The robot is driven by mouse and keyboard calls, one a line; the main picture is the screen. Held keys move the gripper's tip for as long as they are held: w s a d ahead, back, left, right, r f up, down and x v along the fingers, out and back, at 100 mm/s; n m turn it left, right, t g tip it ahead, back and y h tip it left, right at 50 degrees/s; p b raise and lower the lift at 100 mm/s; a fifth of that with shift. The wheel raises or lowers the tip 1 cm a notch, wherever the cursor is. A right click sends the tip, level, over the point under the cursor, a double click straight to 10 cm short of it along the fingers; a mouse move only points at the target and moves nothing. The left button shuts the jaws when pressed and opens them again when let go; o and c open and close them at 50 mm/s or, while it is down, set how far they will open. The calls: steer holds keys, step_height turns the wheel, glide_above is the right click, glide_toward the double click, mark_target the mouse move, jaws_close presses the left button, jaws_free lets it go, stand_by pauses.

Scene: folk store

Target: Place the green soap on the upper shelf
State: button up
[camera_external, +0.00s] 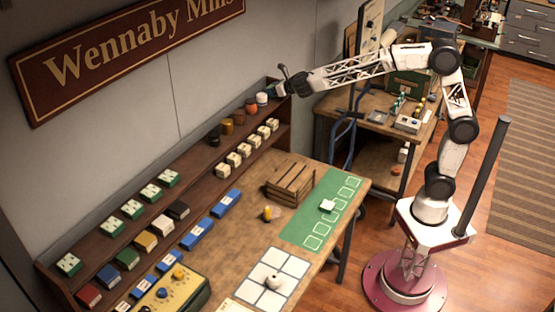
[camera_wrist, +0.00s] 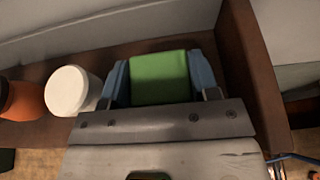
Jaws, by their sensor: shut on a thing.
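The green soap (camera_wrist: 160,78) is a plain green block between the two blue fingers of my gripper (camera_wrist: 160,85) in the wrist view. My gripper is shut on it. In the external view my gripper (camera_external: 283,84) is at the far right end of the upper shelf (camera_external: 192,157), just right of a white jar (camera_external: 262,98). The soap is too small there to make out clearly. The white jar also shows in the wrist view (camera_wrist: 68,91), close to the left finger. Whether the soap touches the shelf board cannot be told.
An orange jar (camera_wrist: 24,100) stands left of the white one. The shelf's brown end panel (camera_wrist: 250,75) rises close to the right finger. Several green-and-white boxes (camera_external: 132,209) stand farther left on the upper shelf. A wooden crate (camera_external: 290,184) sits on the table below.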

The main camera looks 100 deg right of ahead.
steer(key=shift+f, duration=0.15)
steer(key=o, duration=1)
steer(key=shift+s+r, duration=0.1)
steer(key=shift+r, duration=0.1)
steer(key=v, duration=1.2)
